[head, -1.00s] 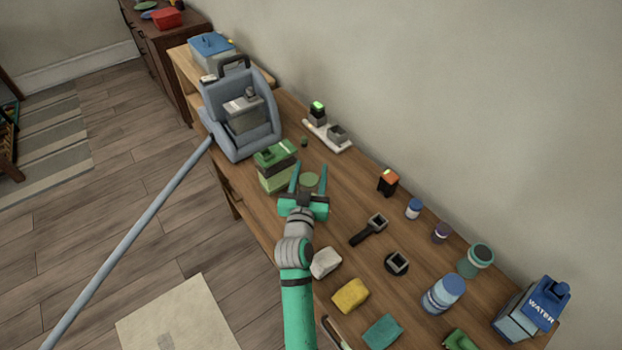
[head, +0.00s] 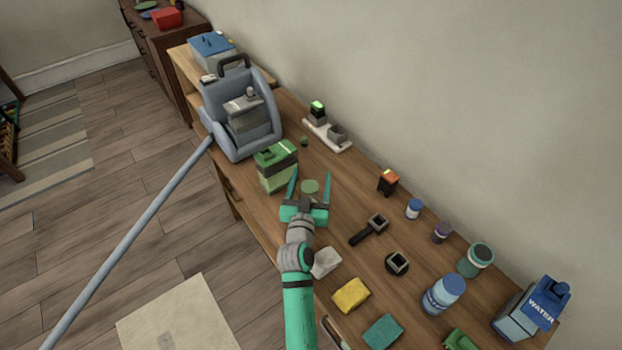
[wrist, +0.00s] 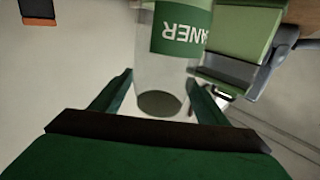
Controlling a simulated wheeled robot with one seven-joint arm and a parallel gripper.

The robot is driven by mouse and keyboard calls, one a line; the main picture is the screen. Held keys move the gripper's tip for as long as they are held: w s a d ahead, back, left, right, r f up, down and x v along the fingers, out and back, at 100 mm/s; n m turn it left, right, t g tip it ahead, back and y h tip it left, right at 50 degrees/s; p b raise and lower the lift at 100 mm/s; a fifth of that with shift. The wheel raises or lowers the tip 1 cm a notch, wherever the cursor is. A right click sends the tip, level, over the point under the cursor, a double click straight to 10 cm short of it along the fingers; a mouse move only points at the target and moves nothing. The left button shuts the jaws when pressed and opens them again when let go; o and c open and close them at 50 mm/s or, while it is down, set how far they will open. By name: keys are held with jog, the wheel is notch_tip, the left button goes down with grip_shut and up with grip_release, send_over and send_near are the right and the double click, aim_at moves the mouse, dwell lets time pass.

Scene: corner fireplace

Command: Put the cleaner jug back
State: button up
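The cleaner jug (wrist: 180,62) fills the middle of the wrist view, clear-sided with a green label whose letters read upside down. In the head view a round green top (head: 310,187) shows between my fingers; most of the body below it cannot be made out. My gripper (head: 311,173) is open, with one finger on each side of the jug. In the wrist view the left fingertip stands slightly apart from its side. Whether the right finger touches is unclear.
A green-topped box (head: 276,165) stands close left of my gripper, before the grey-blue cleaning machine (head: 240,115). An orange-topped block (head: 388,182), a black tool (head: 369,230), a white lump (head: 326,262) and a yellow sponge (head: 351,295) lie around on the wooden table (head: 340,215).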

aim_at(308, 196)
jog(key=shift+s+r, duration=0.1)
jog(key=shift+r, duration=0.05)
jog(key=s, duration=0.3)
jog(key=s+a, duration=0.1)
jog(key=s, duration=0.7)
jog(key=shift+s+a, duration=0.25)
jog(key=shift+a, duration=0.15)
jog(key=s+f, duration=0.2)
jog(key=s, duration=0.1)
jog(key=s+f+n+y, duration=0.1)
jog(key=s+f, duration=0.1)
jog(key=s, duration=0.2)
jog(key=s+a+f+g+y, duration=0.1)
jog(key=s+f, duration=0.1)
jog(key=s, duration=0.2)
jog(key=shift+s+f, duration=0.1)
jog(key=shift+f, duration=0.05)
jog(key=s+d+r, duration=0.1)
jog(key=s, duration=1.2)
jog(key=s+d+r+g, duration=0.1)
jog(key=s, duration=1.2)
jog(key=shift+s+r+n+y, duration=0.15)
jog(key=shift+r+n+y, duration=0.2)
jog(key=shift+n+y, duration=0.05)
